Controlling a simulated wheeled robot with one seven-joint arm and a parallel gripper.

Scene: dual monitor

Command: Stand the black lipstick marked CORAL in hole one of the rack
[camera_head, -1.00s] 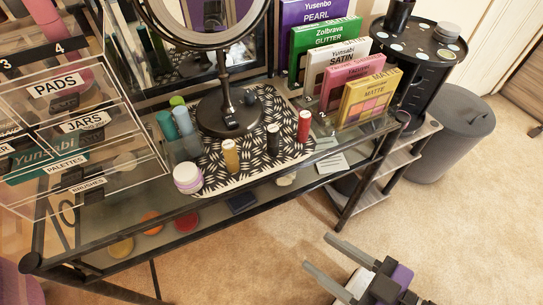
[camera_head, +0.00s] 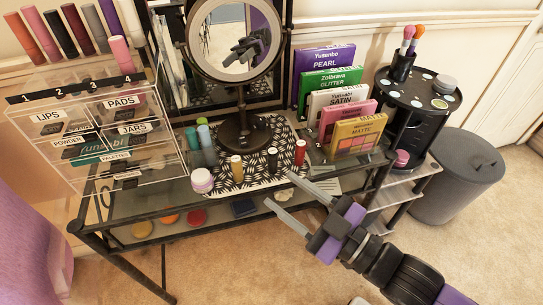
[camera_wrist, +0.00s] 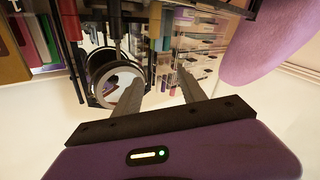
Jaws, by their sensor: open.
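A small black lipstick (camera_head: 272,161) stands upright on the black-and-white patterned mat (camera_head: 222,187), between a gold lipstick (camera_head: 237,169) and a red lipstick (camera_head: 300,153). Its marking is too small to read. A black strip numbered 1 to 4 (camera_head: 75,88) runs along the top of the clear organizer; I cannot make out holes there. My gripper (camera_head: 291,190) is open and empty, in front of the table's front edge, nearer to me than the lipsticks. In the wrist view both fingers (camera_wrist: 158,85) are apart with nothing between them.
A round mirror (camera_head: 238,130) stands behind the lipsticks. Green and teal tubes and a white jar (camera_head: 202,181) stand left of them. Palettes (camera_head: 357,137) stand at the right. A black round tower (camera_head: 420,112) and a grey bin (camera_head: 456,180) are further right.

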